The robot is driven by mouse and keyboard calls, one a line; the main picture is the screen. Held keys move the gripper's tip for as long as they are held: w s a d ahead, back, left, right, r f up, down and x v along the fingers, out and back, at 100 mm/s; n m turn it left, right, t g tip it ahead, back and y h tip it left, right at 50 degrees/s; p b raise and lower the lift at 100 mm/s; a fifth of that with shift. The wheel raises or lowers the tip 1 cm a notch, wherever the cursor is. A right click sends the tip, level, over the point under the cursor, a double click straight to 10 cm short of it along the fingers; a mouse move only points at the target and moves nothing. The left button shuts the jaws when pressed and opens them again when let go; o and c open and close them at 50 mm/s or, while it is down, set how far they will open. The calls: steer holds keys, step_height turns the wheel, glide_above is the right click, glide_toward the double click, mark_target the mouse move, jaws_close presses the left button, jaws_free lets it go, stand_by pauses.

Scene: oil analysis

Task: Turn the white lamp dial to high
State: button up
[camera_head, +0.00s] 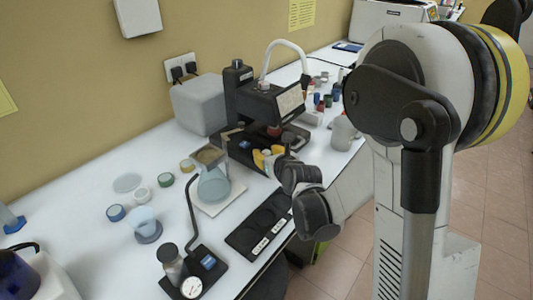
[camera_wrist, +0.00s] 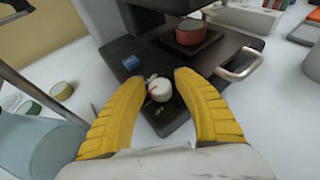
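The white dial (camera_wrist: 159,90) sits on the front part of a black machine base (camera_wrist: 172,125) in the wrist view. It is small and round, with a reddish mark on its left side. My gripper (camera_wrist: 160,78) has two yellow fingers, spread apart, one on each side of the dial. Gaps show between the fingertips and the dial, so it looks open and empty. In the head view my gripper (camera_head: 264,158) is low at the front of the black machine (camera_head: 262,103). The dial is hidden there behind my fingers. I cannot read the dial's setting.
A dark block with a blue label (camera_wrist: 131,64) is just left of the dial. A red cup (camera_wrist: 190,33) and a metal handle (camera_wrist: 241,64) are behind and right. A glass flask (camera_head: 213,186) and a black tray (camera_head: 259,224) stand near my arm on the white table (camera_head: 95,165).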

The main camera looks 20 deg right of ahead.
steer(key=v, duration=1.2)
